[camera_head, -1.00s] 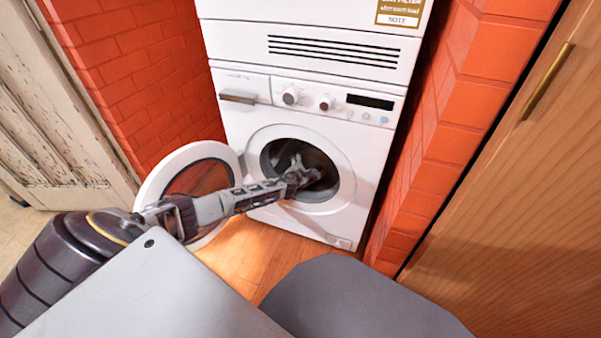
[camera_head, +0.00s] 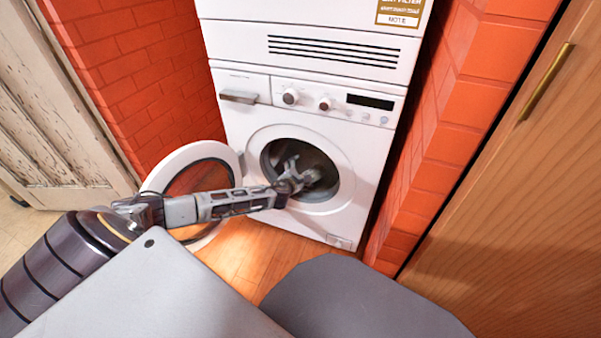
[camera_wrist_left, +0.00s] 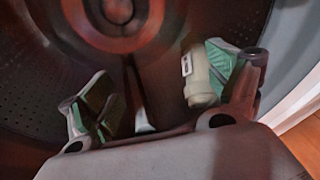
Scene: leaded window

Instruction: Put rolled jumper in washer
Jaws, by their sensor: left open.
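The white washer (camera_head: 345,213) stands ahead with its round door (camera_head: 176,158) swung open to the left. My left gripper (camera_head: 300,174) is in the mouth of the dark drum (camera_head: 323,163). In the left wrist view my left gripper (camera_wrist_left: 160,98) has its green-padded fingers spread apart inside the perforated drum (camera_wrist_left: 28,75). A small cream, roll-like thing (camera_wrist_left: 201,86) with a dark-and-white mark is beside the right-hand finger; I cannot tell whether it is the rolled jumper or touches the finger. A pale scrap shows low between the fingers. My right gripper is out of view.
A second white appliance (camera_head: 310,22) sits above the washer. Red brick walls (camera_head: 140,75) flank it closely on both sides. A wooden cupboard door (camera_head: 510,220) is at the right and a worn pale door (camera_head: 50,130) at the left. Some wooden floor (camera_head: 240,262) is clear.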

